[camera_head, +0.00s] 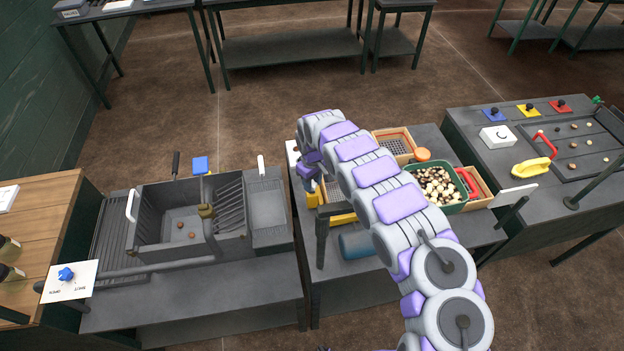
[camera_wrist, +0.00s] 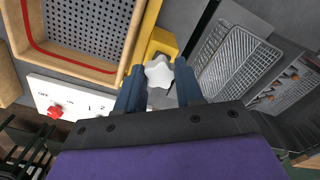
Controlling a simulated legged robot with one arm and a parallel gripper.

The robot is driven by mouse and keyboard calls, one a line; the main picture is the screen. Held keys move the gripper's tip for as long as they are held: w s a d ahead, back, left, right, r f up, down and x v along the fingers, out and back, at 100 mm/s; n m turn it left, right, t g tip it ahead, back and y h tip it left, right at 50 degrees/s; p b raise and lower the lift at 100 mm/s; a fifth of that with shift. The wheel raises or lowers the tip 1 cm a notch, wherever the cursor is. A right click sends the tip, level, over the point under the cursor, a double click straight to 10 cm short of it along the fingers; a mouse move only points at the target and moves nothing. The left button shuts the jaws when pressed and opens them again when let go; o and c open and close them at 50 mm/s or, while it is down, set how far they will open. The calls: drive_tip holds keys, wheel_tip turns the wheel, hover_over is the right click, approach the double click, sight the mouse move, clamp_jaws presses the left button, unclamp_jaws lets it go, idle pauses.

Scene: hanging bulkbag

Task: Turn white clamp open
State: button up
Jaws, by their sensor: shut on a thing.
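The white clamp (camera_wrist: 158,72) is a star-shaped knob at the end of a yellow bracket (camera_wrist: 157,42) in the wrist view. My gripper (camera_wrist: 157,82) has its two dark blue fingers on either side of the knob and is shut on it. In the head view my gripper (camera_head: 311,187) points down at the middle bench, beside a small yellow part (camera_head: 313,198). The knob itself is hidden there by my arm and gripper.
A perforated tray with a wooden frame (camera_wrist: 50,62) and a white OFF/1/2 panel with a red knob (camera_wrist: 55,111) lie left of the clamp in the wrist view. A metal bin with racks (camera_head: 185,215) stands to the left. A green bowl (camera_head: 458,207) stands right of my arm.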

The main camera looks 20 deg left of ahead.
drive_tip(key=shift+w+r+n, duration=0.1)
drive_tip(key=shift+n, duration=0.5)
drive_tip(key=o, duration=1)
drive_tip(key=shift+o, duration=0.2)
wheel_tip(320, 180, up, 17)
drive_tip(key=shift+p, duration=0.45)
drive_tip(key=shift+a, duration=0.1)
